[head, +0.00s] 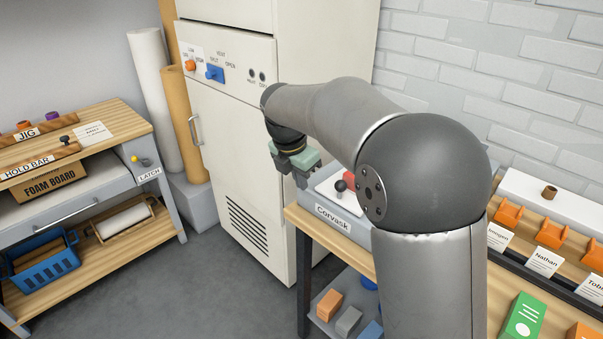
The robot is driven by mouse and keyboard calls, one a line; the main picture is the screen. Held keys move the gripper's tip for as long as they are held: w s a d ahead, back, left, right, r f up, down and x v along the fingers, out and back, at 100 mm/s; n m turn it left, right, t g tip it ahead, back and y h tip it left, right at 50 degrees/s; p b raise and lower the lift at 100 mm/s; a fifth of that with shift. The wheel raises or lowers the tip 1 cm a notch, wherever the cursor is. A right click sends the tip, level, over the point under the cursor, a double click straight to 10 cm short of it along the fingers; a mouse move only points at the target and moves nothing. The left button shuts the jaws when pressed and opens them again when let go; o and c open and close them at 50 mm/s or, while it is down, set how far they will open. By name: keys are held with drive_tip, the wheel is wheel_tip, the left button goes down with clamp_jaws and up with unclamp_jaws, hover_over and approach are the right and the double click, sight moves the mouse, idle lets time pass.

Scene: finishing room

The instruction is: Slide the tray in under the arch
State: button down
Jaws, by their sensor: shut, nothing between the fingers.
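A pale grey tray-like piece with a front label reading "Corvask" (333,219) sits at the left end of the wooden bench. On it are a white surface (335,198), a dark round knob (341,187) and a red piece (349,179). My gripper (302,181) is shut and empty, at the tray's back left corner. I cannot tell whether it touches the tray. My arm hides the tray's right part and much of the bench behind it. I cannot make out an arch; it may be behind my arm.
A tall cream cabinet (240,170) stands close behind my gripper. Several orange holders (508,213) with name cards line the bench at right, near a green box (524,316). A shelf unit (135,118) stands at left. Grey floor (200,285) is clear between.

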drive_tip(key=w+d+f, duration=0.1)
drive_tip(key=f, duration=0.1)
drive_tip(key=w+d+f, duration=0.2)
drive_tip(key=w+f, duration=0.1)
drive_tip(key=shift+d+f, duration=0.35)
drive_tip(key=shift+d, duration=0.05)
drive_tip(key=shift+p, duration=0.35)
